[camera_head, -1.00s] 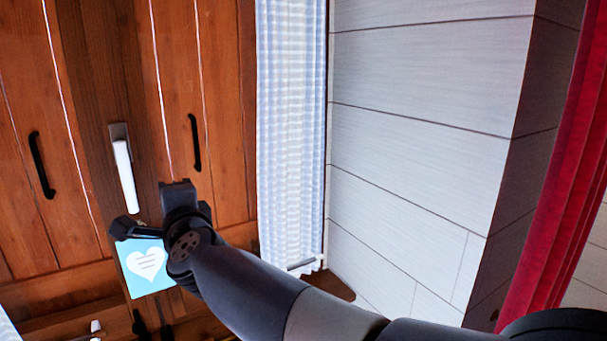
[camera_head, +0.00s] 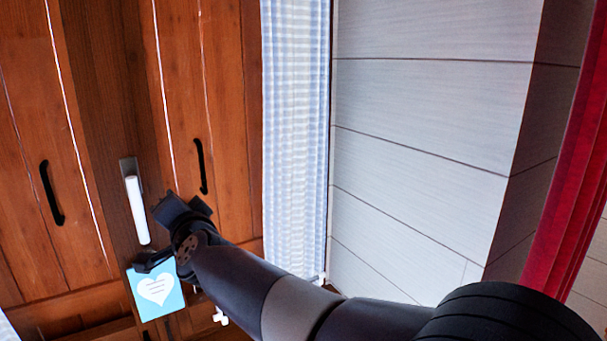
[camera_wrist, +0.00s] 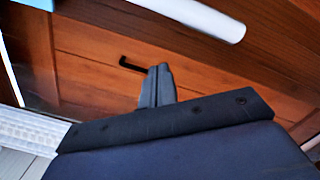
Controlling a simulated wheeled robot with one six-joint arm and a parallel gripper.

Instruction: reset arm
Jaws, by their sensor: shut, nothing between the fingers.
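My gripper (camera_wrist: 157,75) shows in the wrist view with its fingers together and nothing between them. Behind it is a wooden front with a black handle. In the head view my arm reaches in from the lower right, and my gripper (camera_head: 150,262) is in front of the wooden doors, near the white lever handle (camera_head: 136,208) and the top of a blue card with a white heart (camera_head: 156,290). I cannot tell whether it touches either of them.
Brown wooden doors (camera_head: 100,100) carry black bar handles (camera_head: 50,192) (camera_head: 203,167). A pale checked curtain (camera_head: 296,130) hangs to their right, then a pale plank wall (camera_head: 425,110) and a red curtain (camera_head: 570,180). In front of the wall, above my arm, there is free room.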

